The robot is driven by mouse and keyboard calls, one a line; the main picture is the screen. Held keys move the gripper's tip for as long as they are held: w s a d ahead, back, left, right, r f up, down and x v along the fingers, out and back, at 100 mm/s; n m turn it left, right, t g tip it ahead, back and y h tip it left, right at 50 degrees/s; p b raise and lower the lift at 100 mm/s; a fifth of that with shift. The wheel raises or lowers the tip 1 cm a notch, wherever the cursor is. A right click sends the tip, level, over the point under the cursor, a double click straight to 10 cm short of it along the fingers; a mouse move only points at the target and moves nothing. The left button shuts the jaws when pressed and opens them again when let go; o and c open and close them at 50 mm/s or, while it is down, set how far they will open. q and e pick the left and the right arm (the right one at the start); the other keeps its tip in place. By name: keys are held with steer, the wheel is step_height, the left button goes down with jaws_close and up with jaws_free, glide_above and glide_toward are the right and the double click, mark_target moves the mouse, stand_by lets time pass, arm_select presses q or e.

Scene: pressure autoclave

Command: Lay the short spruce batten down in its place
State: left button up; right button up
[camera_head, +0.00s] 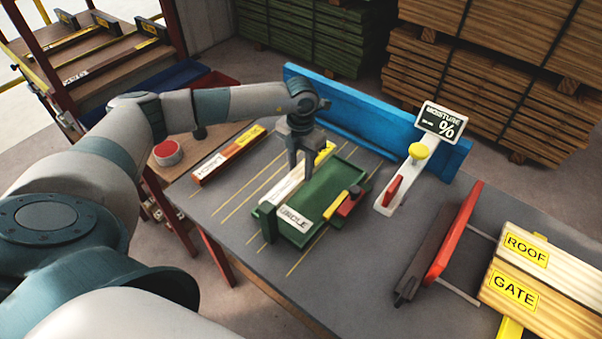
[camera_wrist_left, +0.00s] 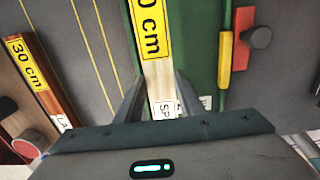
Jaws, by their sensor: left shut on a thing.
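The short spruce batten (camera_head: 283,188) is a pale wooden bar with a yellow length label and a white tag reading "SP", partly covered. My left gripper (camera_head: 296,170) points down over the table and is shut on it. In the left wrist view the batten (camera_wrist_left: 157,78) runs lengthwise between the fingers (camera_wrist_left: 160,101). It lies along the left side of a green fixture (camera_head: 316,212), which has an upright green block at its near left corner. I cannot tell whether the batten touches the fixture or table. My right gripper is not in view.
A red-brown batten (camera_head: 228,155) labelled 30 cm lies left on the grey table (camera_head: 350,285). A moisture meter (camera_head: 440,122) stands right of the fixture, before a blue rail (camera_head: 375,113). A red-faced dark stand (camera_head: 452,238) and ROOF and GATE boards (camera_head: 545,280) are at the right.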

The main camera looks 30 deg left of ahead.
mark_target(301, 171)
arm_select(q)
steer(key=shift+f, duration=0.1)
step_height(301, 171, down, 3)
steer(key=shift+r+p, duration=0.2)
steer(key=shift+p, duration=0.45)
steer(key=shift+f, duration=0.45)
steer(key=shift+f, duration=0.2)
steer(key=o, duration=1.2)
steer(key=shift+c, duration=0.2)
steer(key=shift+r, duration=0.15)
